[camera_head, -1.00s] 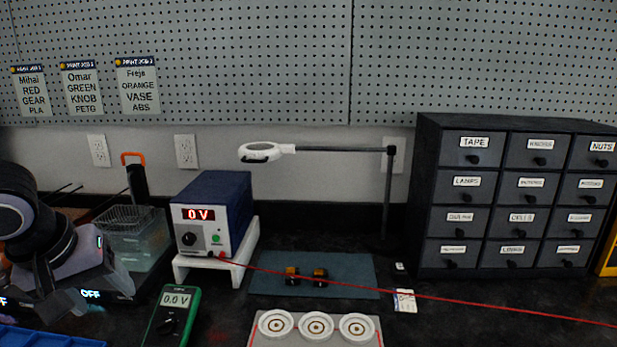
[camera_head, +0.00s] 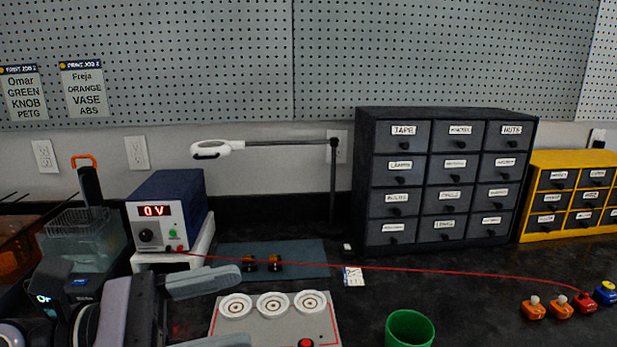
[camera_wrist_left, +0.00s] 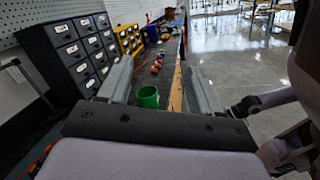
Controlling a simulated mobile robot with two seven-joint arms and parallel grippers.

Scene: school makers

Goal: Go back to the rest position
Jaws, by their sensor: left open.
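My left gripper (camera_head: 222,310) is at the lower left of the head view, its two grey fingers spread apart and pointing right. It also shows in the left wrist view (camera_wrist_left: 158,88), open, with nothing between the fingers. The fingers are near the grey board with three white round dishes (camera_head: 272,304). The green cup (camera_head: 410,328) stands on the bench to the right of the fingers, apart from them. It also appears beyond the fingers in the left wrist view (camera_wrist_left: 148,97). My right gripper does not show in the head view.
The power supply (camera_head: 166,212) reads 0 V, and its red cable (camera_head: 420,269) runs rightward across the bench. Small orange parts (camera_head: 533,307) lie at right.

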